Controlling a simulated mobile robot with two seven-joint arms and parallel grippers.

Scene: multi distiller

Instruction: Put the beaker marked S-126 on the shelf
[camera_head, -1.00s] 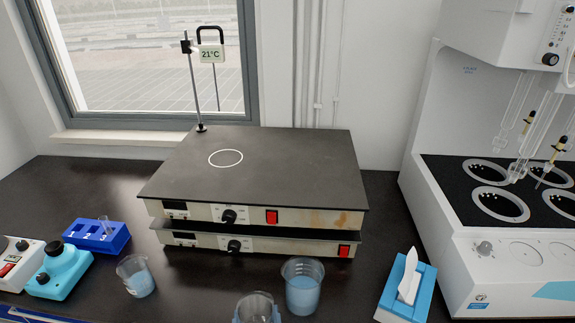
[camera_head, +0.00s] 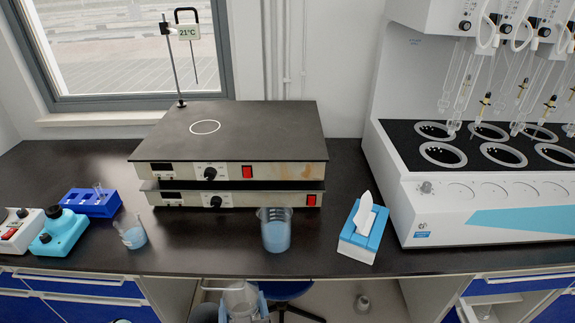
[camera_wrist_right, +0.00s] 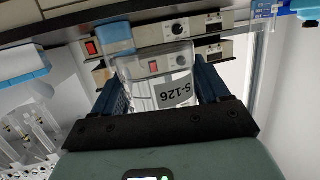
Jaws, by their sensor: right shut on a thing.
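The beaker marked S-126 (camera_wrist_right: 172,88) is clear and looks empty. Its label shows upside down in the right wrist view. My right gripper (camera_wrist_right: 160,80) is shut on it, with one blue finger on each side. In the head view the held beaker (camera_head: 238,296) and right gripper (camera_head: 242,306) are at the bottom, in front of the bench's front edge. No shelf can be clearly made out. My left gripper is not in view.
On the dark bench (camera_head: 330,255) stand a beaker of blue liquid (camera_head: 275,236), a smaller one (camera_head: 133,237), a tissue box (camera_head: 362,234), a blue tube rack (camera_head: 90,205), stacked hotplates (camera_head: 240,172) and a white distiller (camera_head: 480,208). A stool (camera_head: 285,290) is under the bench.

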